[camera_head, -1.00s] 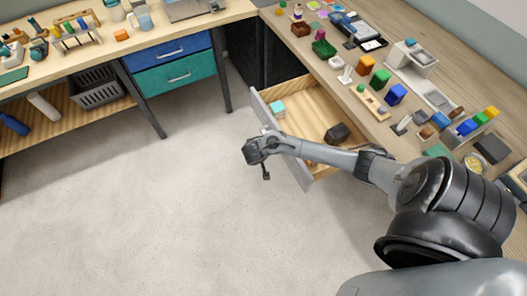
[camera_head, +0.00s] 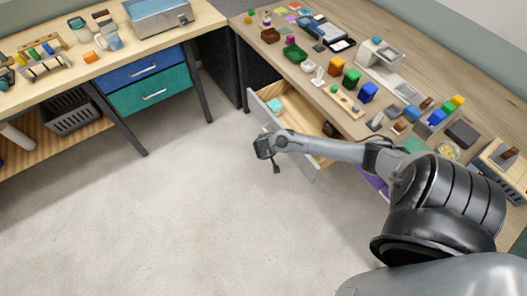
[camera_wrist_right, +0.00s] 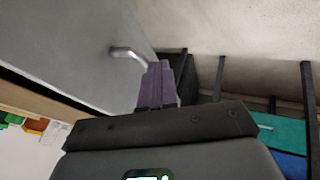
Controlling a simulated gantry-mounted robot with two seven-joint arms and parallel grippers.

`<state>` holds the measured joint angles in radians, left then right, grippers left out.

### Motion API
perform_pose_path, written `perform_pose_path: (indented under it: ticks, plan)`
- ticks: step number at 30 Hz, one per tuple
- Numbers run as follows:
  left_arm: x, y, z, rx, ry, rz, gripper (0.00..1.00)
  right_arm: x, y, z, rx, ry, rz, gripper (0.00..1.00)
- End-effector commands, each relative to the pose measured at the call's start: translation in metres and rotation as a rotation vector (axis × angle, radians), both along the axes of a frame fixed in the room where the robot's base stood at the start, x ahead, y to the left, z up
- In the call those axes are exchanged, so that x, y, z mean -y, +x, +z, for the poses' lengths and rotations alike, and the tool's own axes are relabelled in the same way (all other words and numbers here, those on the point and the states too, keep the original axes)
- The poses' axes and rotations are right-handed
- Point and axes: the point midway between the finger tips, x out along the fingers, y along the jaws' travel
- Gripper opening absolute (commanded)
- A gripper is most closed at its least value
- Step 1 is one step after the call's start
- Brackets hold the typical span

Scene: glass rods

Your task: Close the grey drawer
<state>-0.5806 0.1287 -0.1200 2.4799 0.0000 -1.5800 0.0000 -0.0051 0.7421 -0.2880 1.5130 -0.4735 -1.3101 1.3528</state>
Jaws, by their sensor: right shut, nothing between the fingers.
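The grey drawer (camera_head: 301,160) under the right-hand bench is partly open, its pale wooden interior showing. It holds a teal block (camera_head: 276,104) and a dark object (camera_head: 329,129), partly hidden. My right gripper (camera_head: 264,146) is shut and empty, on the outer side of the drawer's grey front. In the right wrist view, the grey front (camera_wrist_right: 75,45) fills the left side, and its metal handle (camera_wrist_right: 128,54) lies close beside my shut fingers (camera_wrist_right: 158,85). I cannot tell whether they touch. My forearm crosses over the drawer and hides part of it. My left gripper is out of view.
A purple panel (camera_head: 372,182) shows below the right-hand bench, beside my arm. The bench top (camera_head: 385,60) is crowded with small blocks and trays. Blue (camera_head: 142,67) and teal (camera_head: 152,92) drawers sit shut under the far bench. The floor (camera_head: 150,220) is clear.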

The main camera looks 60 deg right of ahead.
Motion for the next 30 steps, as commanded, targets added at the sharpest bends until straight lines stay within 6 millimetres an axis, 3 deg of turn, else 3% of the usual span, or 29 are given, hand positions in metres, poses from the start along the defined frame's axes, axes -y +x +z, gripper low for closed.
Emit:
perform_pose_path:
  ticks: [6, 18, 24, 30]
  plan:
    - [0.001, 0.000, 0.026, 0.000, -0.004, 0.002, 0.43, 0.057, -0.029, 0.005, -0.006, -0.003, -0.001, 0.00]
    - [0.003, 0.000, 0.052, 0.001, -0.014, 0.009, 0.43, 0.148, -0.072, 0.002, -0.002, -0.001, -0.002, 0.00]
    - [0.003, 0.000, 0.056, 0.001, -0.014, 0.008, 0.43, 0.177, -0.086, 0.001, -0.001, 0.001, 0.000, 0.00]
    - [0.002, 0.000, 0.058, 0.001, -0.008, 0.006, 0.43, 0.192, -0.093, 0.000, -0.001, 0.001, 0.001, 0.00]
